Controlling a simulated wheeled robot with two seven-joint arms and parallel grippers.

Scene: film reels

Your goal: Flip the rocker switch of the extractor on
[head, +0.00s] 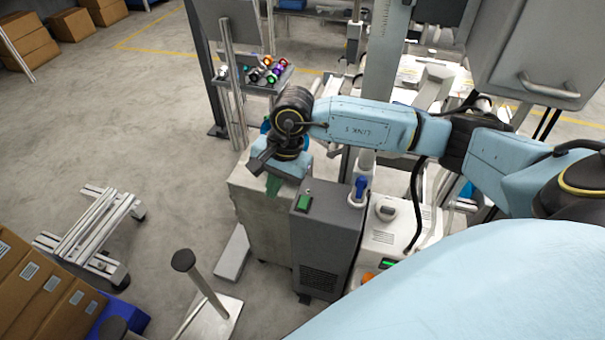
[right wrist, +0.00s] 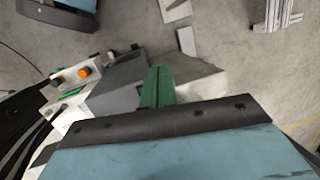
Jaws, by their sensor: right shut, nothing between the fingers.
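A dark grey box (head: 326,240) stands in the middle of the head view, with a green rocker switch (head: 304,203) on its top near the left edge. I cannot tell which way the switch is tipped. My right gripper (head: 273,187) is shut and empty, its green fingers pointing down over the light cabinet just left of the switch, apart from it in the picture. In the right wrist view the shut fingers (right wrist: 157,87) show beside the dark grey box (right wrist: 118,82); the switch is not visible there. My left gripper is not in view.
A light grey cabinet (head: 257,218) stands left of the box. A blue-handled part (head: 360,188) and a white machine (head: 390,237) with an orange knob (head: 367,277) stand right of it. A rack of coloured reels (head: 266,74) is behind. Floor at left holds an aluminium frame (head: 95,228).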

